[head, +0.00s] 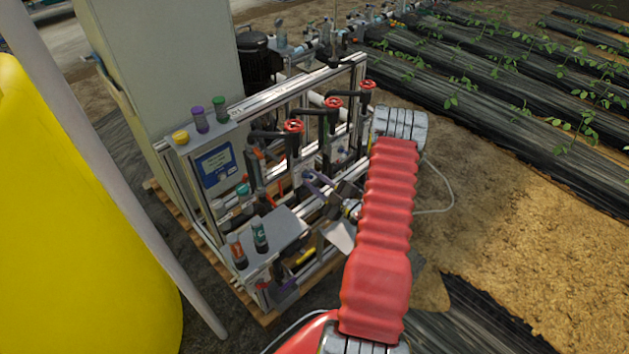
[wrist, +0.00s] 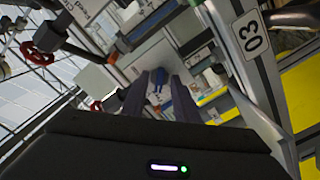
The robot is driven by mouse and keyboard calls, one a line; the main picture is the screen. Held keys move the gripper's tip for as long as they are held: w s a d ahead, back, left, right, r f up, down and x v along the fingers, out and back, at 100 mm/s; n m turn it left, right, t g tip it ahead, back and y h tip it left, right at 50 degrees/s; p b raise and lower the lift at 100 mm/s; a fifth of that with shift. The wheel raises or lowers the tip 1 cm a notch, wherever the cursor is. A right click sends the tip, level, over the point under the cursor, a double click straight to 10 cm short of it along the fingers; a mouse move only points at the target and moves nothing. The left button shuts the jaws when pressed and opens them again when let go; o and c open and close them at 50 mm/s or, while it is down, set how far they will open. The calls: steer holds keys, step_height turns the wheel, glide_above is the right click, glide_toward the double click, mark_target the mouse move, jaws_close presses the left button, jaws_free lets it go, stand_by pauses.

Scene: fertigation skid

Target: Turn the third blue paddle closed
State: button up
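A small blue paddle (wrist: 158,78) shows in the wrist view, just beyond and between my fingertips. My gripper (wrist: 159,90) has its two dark fingers apart, with a gap between them. I cannot tell whether either finger touches the paddle. In the head view my gripper (head: 321,184) reaches into the front of the skid from the right, below the red handwheels. There the paddle cannot be made out clearly, and its place in the row cannot be told.
Red handwheels (head: 293,127) stand along the skid's metal frame (head: 275,92). An upright with an 03 label (wrist: 252,36) is close on the right in the wrist view. A bottle shelf (head: 262,240) is at lower left, a yellow tank (head: 75,215) further left.

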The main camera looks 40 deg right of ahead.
steer(key=shift+c, duration=0.4)
jaws_close()
steer(key=shift+d, duration=0.15)
